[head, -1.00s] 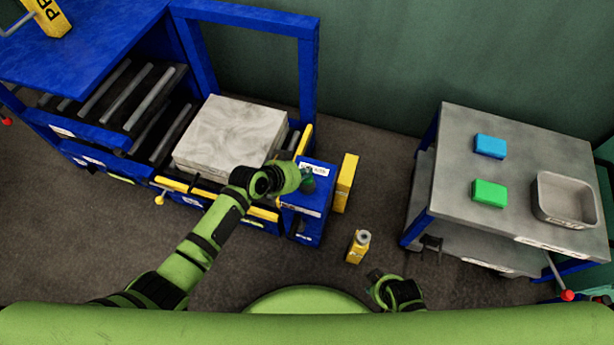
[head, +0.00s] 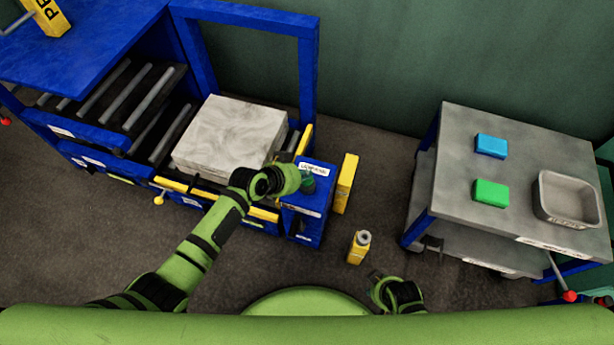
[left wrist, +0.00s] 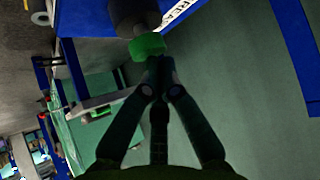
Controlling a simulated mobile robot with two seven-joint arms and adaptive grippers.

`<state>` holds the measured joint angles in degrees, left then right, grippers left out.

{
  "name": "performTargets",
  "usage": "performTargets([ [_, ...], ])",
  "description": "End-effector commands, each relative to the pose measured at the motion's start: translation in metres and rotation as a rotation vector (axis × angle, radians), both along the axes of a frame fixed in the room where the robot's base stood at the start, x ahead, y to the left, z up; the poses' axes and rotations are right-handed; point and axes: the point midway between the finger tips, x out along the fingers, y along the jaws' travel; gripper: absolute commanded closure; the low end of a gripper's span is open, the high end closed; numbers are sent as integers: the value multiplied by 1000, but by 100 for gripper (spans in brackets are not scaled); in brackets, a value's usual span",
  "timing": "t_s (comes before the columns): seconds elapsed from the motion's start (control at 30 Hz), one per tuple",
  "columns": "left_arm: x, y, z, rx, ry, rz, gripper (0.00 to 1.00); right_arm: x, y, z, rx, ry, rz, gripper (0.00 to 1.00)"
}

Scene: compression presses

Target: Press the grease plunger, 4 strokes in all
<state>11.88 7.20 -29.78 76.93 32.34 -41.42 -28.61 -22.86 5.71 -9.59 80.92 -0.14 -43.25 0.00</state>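The grease plunger has a green round head (head: 308,184) and stands on top of a small blue box (head: 305,225) beside the press. In the left wrist view the green head (left wrist: 147,45) sits against a dark cylinder (left wrist: 135,15). My left gripper (head: 295,178) is at the plunger. In the left wrist view its two fingertips (left wrist: 159,66) are together, right at the green head; I cannot tell if they touch it. Nothing shows between the fingers. My right gripper (head: 375,277) is low near my body, away from the box; its fingers are too small to read.
A pale block (head: 230,135) lies on the press rollers left of the box. A yellow panel (head: 346,183) stands right of it. A yellow bottle (head: 359,247) stands on the floor. A grey table (head: 455,180) at right holds blue and green blocks and a tray (head: 567,198).

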Motion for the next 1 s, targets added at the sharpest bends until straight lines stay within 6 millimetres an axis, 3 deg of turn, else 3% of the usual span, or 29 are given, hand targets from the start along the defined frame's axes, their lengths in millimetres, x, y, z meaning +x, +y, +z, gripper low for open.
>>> performTargets([
  [1.0,-1,1,-11,4,5,-1,100,0,0,-7,0,0,0,60],
])
